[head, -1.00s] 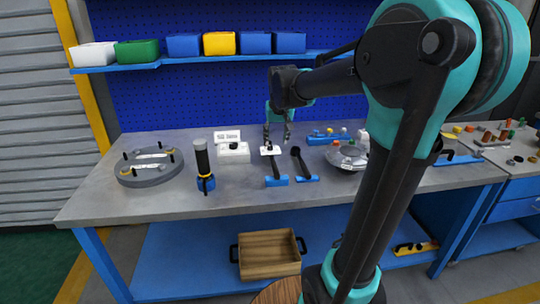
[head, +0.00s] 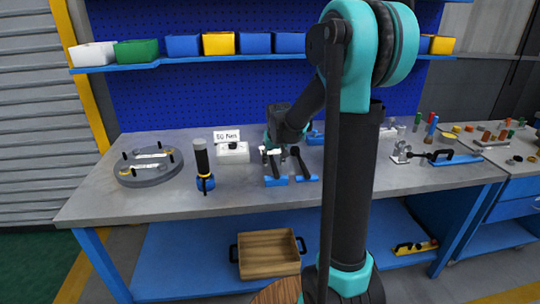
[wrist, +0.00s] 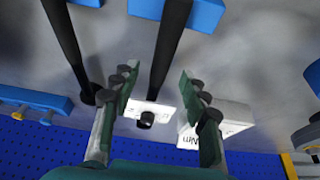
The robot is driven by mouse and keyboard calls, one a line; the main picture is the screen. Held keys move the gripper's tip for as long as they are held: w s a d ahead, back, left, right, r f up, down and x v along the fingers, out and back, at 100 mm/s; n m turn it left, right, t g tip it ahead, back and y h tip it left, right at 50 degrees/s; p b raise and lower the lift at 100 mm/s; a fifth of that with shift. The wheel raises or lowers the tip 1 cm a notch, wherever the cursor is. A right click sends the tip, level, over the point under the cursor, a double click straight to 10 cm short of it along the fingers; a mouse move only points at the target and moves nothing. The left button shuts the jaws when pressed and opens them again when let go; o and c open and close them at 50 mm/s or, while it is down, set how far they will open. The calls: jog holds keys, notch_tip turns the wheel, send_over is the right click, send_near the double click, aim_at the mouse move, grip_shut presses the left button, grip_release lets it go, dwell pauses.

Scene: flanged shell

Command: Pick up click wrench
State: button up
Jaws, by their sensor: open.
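Two long black-handled wrenches rest side by side on blue holders on the workbench. The left one in the head view (head: 277,167) has a white plate with a black knob at its far end; it also shows in the wrist view (wrist: 170,50). The other wrench (head: 300,163) has a round black head and shows at left in the wrist view (wrist: 66,42). I cannot tell which is the click wrench. My gripper (wrist: 158,75) is open and empty. Its fingers appear on either side of the white-plated wrench's shaft; contact cannot be told.
A white block with a torque sign (head: 233,152) stands close beside, left in the head view. A black cylinder tool on a blue base (head: 202,165) and a round grey flange (head: 150,168) stand further left. A blue pegboard (head: 190,95) rises behind. The bench front (head: 240,198) is clear.

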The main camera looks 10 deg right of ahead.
aim_at(274, 163)
jog(key=shift+x, duration=1.7)
jog(key=shift+c, duration=0.4)
jog(key=shift+r, duration=0.1)
grip_shut()
